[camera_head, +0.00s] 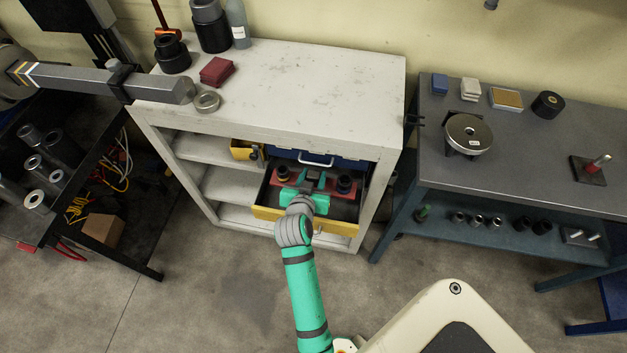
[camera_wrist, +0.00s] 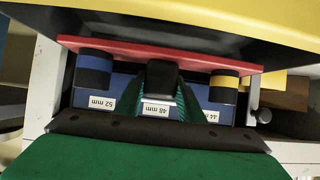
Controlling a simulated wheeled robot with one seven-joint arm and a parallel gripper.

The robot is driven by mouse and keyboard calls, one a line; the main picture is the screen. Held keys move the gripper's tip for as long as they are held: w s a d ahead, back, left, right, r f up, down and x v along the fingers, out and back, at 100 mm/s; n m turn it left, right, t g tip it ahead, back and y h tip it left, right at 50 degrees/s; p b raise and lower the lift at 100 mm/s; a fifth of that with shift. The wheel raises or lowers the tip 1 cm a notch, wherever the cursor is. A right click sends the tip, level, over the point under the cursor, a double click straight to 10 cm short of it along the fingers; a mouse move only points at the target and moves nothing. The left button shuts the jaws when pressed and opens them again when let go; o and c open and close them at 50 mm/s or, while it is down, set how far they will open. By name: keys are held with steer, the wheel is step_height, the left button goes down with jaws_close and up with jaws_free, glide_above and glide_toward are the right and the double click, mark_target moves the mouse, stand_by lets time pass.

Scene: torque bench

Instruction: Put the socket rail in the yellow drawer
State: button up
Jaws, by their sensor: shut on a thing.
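The yellow drawer (camera_head: 270,213) is pulled open low in the white cabinet; its yellow front also spans the top of the wrist view (camera_wrist: 230,14). The red socket rail (camera_head: 291,184) lies across the drawer opening, with a dark socket near each end. In the wrist view the rail (camera_wrist: 130,50) carries a blue-banded socket (camera_wrist: 94,70) and a yellow-banded socket (camera_wrist: 224,86). My gripper (camera_head: 310,179) is shut on the rail's middle, its green fingers (camera_wrist: 160,95) around a black part there. I cannot tell whether the rail touches the drawer floor.
A blue drawer (camera_head: 345,162) with a handle sits just above and behind. A small yellow bin (camera_head: 243,150) is on the shelf at left. The white cabinet top (camera_head: 310,75) overhangs the drawers. A grey workbench (camera_head: 540,150) stands to the right, a dark cart (camera_head: 60,215) to the left.

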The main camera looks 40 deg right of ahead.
mark_target(314, 180)
steer(key=shift+w+d+f, duration=0.35)
steer(key=shift+w+f, duration=0.05)
steer(key=shift+f, duration=0.15)
steer(key=shift+w+d+f, duration=0.35)
steer(key=shift+w+f, duration=0.05)
steer(key=shift+f, duration=1.6)
steer(key=shift+f, duration=0.15)
steer(key=o, duration=1.2)
steer(key=shift+s+f, duration=0.1)
steer(key=shift+f, duration=0.05)
steer(key=shift+r, duration=0.2)
steer(key=v, duration=1.2)
steer(key=shift+a, duration=0.1)
